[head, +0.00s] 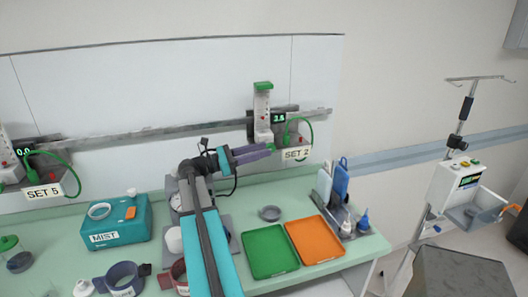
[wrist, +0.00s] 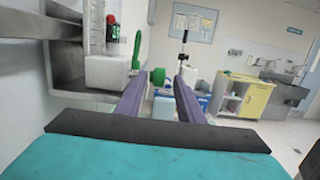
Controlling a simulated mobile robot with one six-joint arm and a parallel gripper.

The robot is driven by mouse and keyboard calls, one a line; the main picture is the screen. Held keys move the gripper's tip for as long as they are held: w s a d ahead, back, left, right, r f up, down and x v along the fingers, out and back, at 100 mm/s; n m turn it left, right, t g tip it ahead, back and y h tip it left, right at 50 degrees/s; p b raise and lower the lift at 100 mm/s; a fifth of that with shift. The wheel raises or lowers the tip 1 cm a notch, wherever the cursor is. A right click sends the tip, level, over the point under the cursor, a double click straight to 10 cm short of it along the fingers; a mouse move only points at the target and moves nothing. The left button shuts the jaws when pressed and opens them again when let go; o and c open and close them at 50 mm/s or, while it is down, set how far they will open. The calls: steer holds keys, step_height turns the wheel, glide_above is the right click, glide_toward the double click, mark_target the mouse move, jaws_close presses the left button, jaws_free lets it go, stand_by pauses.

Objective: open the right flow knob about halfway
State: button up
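The right flow meter (head: 262,112) hangs on the wall rail, with a clear tube, a green top, a small display (head: 279,118) that seems to read 3.6, and a "SET 2" label (head: 296,154). Its green flow knob (wrist: 158,76) shows in the wrist view between the tips of my purple fingers, with a gap on each side. My gripper (head: 268,151) is at the meter's lower front in the head view, its tips close to the knob. My gripper (wrist: 160,82) is open around or just short of the knob; I cannot tell which.
The left flow meter (head: 24,156) reads 0.0 above a "SET 5" label (head: 43,192). A green hose (head: 301,121) loops beside the right meter. A green tray (head: 270,252), an orange tray (head: 315,241) and a teal MIST box (head: 116,221) stand on the counter below.

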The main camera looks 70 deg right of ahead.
steer(key=shift+w, duration=0.1)
steer(key=w+a+t+y+b, duration=0.1)
steer(key=w+a+b, duration=0.3)
steer(key=w+b, duration=0.1)
steer(key=shift+r, duration=0.35)
steer(key=shift+s, duration=0.1)
steer(key=p+x, duration=0.2)
steer(key=x, duration=1.1)
steer(key=shift+s+d+p, duration=0.25)
steer(key=shift+d+p, duration=0.1)
steer(key=shift+p, duration=0.05)
steer(key=shift+f, duration=0.1)
jaws_close()
